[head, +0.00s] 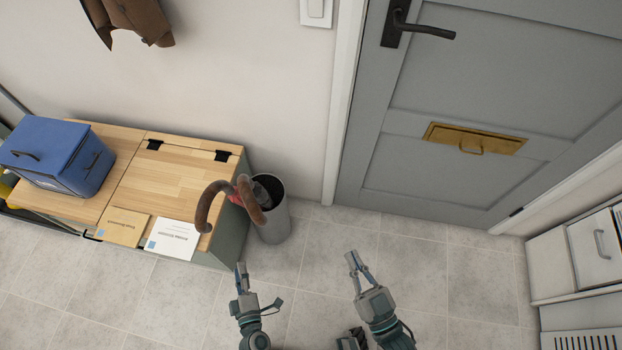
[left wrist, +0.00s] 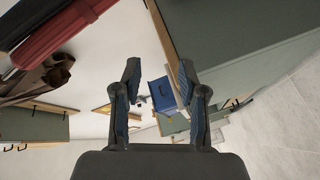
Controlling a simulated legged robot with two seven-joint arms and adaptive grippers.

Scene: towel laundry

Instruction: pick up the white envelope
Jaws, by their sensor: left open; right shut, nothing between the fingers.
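The white envelope (head: 172,241) lies flat near the front right corner of the wooden bench top in the head view, with a small blue mark and printed text. A tan envelope (head: 123,227) lies just left of it. My left gripper (head: 258,283) is open and empty, to the right of the white envelope and apart from it. The open fingers also show in the left wrist view (left wrist: 159,75), with nothing between them; I cannot make out the white envelope there. My right gripper (head: 353,260) is shut and empty, farther right over the floor.
A blue bag (head: 60,155) stands on the left of the wooden bench (head: 170,180). A grey bin (head: 272,222) with curved brown handles sticking out stands against the bench's right end, close to the white envelope. A grey door (head: 480,100) is behind.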

